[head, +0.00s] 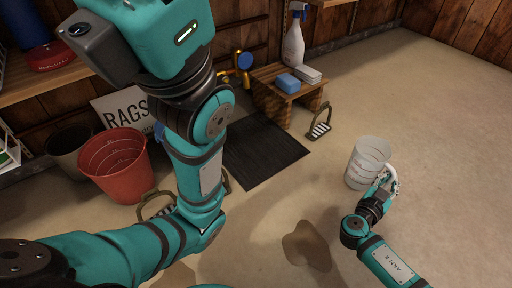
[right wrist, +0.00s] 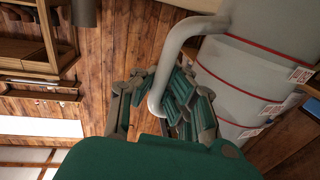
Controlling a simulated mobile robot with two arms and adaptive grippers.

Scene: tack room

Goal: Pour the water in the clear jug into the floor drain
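The clear jug (head: 366,162), a translucent pale vessel with red lines, is at the right of the head view. It fills the right side of the right wrist view (right wrist: 255,75). Its pale curved handle faces my right gripper (head: 384,186). My right gripper's fingers (right wrist: 160,105) are closed around the handle, one on each side. I cannot tell whether the jug's base touches the floor, nor see the water level clearly. My left arm rises across the left of the head view; its fingers are out of frame. No floor drain is recognizable.
A red bucket (head: 116,165) and a dark bucket (head: 70,150) stand at left. A black mat (head: 262,150) lies mid-floor. A wooden stool (head: 287,95) holds a blue sponge (head: 288,83) and spray bottle (head: 293,42). A stirrup (head: 319,122) is nearby. A brown patch (head: 307,246) marks the floor.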

